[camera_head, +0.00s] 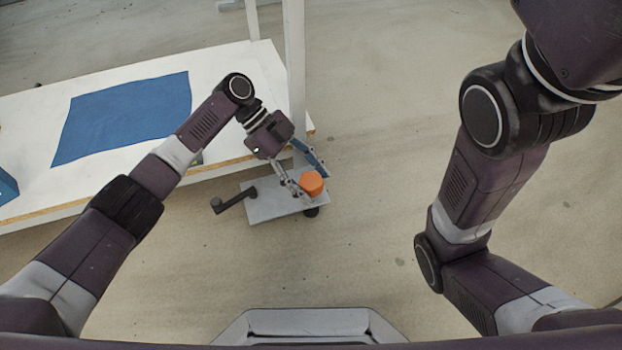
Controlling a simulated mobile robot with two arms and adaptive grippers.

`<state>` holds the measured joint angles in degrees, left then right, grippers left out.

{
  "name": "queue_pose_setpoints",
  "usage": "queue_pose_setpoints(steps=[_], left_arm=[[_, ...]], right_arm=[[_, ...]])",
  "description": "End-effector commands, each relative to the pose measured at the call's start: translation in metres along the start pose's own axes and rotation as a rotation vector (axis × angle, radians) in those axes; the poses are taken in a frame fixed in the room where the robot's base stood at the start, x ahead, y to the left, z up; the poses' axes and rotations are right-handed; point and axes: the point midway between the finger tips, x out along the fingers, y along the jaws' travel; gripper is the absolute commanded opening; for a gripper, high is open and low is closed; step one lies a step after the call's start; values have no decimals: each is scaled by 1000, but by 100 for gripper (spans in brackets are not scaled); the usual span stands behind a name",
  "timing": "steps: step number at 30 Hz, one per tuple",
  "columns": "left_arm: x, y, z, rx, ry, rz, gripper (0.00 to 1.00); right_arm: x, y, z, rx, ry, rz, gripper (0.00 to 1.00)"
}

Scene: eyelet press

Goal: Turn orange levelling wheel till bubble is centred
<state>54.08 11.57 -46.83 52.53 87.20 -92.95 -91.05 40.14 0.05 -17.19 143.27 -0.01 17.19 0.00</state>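The orange levelling wheel (312,183) sits at the right end of a small light-grey plate (270,203), beside the white table. My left gripper (315,184) reaches down to it from the upper left. Its two fingers are spread, one on the left side of the wheel and one on its upper right side. Both fingertips look very close to the wheel, but I cannot tell whether they press on it. No bubble can be made out at this size. My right arm is at the right of the view, and its gripper is out of the picture.
A white table (40,103) with a blue cloth (125,115) stands at the left. A white post (294,60) rises behind my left gripper. A dark crank-like handle (233,201) sticks out left from the plate. Bare floor lies right of the plate.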

Motion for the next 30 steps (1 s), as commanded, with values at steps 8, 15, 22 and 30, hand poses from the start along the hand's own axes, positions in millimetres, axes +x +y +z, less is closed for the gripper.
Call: queue_pose_setpoints(steps=[8, 15, 22, 30], left_arm=[[-1, 0, 0, 0, 0, -2, 59], [-19, -1, -18, 5, -1, -4, 59], [-50, -1, -50, 4, -1, -3, 59], [-70, 0, -70, 1, 0, -1, 59]], right_arm=[[-1, 1, 2, 0, -4, 3, 0], [0, 1, 1, 0, -3, 3, 0], [0, 0, 1, 0, -2, 2, 0], [0, 0, 0, 0, -1, 1, 0]])
